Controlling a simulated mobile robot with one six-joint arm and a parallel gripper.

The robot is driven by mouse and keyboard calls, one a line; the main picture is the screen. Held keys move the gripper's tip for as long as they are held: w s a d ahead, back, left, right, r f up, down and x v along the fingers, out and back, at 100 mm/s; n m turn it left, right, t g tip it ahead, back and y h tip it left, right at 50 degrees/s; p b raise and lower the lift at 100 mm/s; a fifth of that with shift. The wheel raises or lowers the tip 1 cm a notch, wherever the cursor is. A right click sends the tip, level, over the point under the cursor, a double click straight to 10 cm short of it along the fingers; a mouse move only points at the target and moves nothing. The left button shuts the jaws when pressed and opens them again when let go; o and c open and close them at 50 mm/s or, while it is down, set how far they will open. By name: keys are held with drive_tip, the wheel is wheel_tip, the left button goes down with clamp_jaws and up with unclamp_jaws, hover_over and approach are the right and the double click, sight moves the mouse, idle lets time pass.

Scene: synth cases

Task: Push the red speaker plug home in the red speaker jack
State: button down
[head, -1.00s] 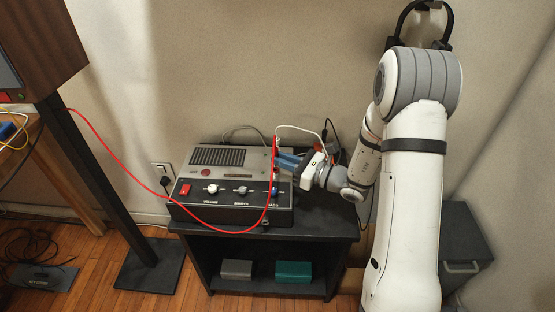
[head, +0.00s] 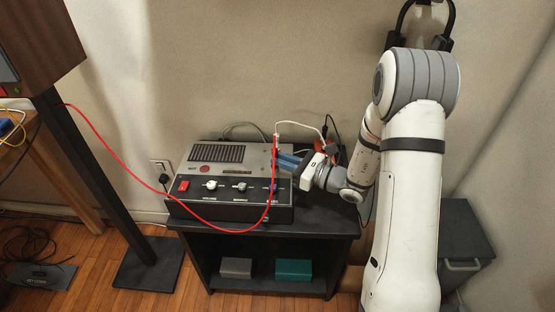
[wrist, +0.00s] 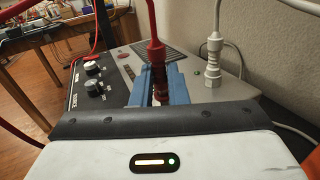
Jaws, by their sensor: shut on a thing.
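The red speaker plug (wrist: 155,58) stands upright in the wrist view, with its red cable rising from its top. My gripper (wrist: 157,88) has blue fingers shut on the plug from both sides. In the head view, my gripper (head: 279,160) reaches in from the right over the right part of the amplifier, and the red plug (head: 275,146) shows at its fingertips. The red speaker jack cannot be made out; the fingers and plug cover that spot. I cannot tell how deep the plug sits.
The grey amplifier (head: 205,172) stands on a black shelf unit (head: 325,228). A white plug (wrist: 213,55) stands upright just right of my fingers, its cable looping behind. The red cable (head: 130,181) hangs in a slack curve from the speaker (head: 45,45) at left.

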drive_tip(key=shift+f+b, duration=0.3)
drive_tip(key=shift+f, duration=0.15)
drive_tip(key=c, duration=1.3)
unclamp_jaws()
drive_tip(key=shift+c, duration=0.2)
drive_tip(key=shift+d, duration=0.1)
drive_tip(key=p+v, duration=0.1)
drive_tip(key=v, duration=0.6)
drive_tip(key=shift+s+d, duration=0.15)
drive_tip(key=shift+d, duration=0.15)
